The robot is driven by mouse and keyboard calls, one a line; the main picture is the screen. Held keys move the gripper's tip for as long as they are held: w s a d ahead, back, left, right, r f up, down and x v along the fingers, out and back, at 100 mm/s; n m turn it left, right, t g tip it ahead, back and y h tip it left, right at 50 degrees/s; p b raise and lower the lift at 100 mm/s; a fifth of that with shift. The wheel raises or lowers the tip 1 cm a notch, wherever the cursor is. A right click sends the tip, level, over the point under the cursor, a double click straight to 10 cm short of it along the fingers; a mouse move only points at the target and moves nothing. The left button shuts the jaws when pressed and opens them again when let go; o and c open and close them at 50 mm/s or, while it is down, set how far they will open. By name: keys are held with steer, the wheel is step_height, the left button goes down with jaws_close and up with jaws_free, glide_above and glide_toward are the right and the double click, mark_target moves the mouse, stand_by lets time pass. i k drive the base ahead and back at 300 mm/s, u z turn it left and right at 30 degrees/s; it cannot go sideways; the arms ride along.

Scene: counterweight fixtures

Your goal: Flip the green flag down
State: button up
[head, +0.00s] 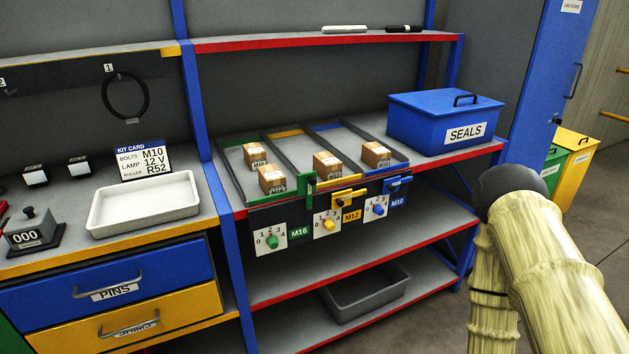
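A small green piece (311,185), which looks like the green flag, stands upright at the front right corner of the green-edged lane (260,196) on the middle shelf. It is small and seen nearly edge-on. Below that lane is a white dial plate with a green knob (272,242) and a green M16 label (299,233). A yellow flag plate (349,201) and a blue flag plate (397,187) show at the fronts of the other two lanes. My gripper is out of view; only my arm shows at the right, apart from the shelf.
Small cartons (272,180) sit in the lanes. A blue SEALS box (444,122) stands right of them. A grey bin (365,293) lies on the low shelf. A blue post (232,256) rises left of the lanes. The space before the lanes looks clear.

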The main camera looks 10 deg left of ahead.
mark_target(307, 182)
steer(key=z, duration=0.6)
steer(key=k, duration=0.9)
steer(key=u, duration=1.1)
steer(key=i, duration=0.5)
steer(key=z, duration=0.05)
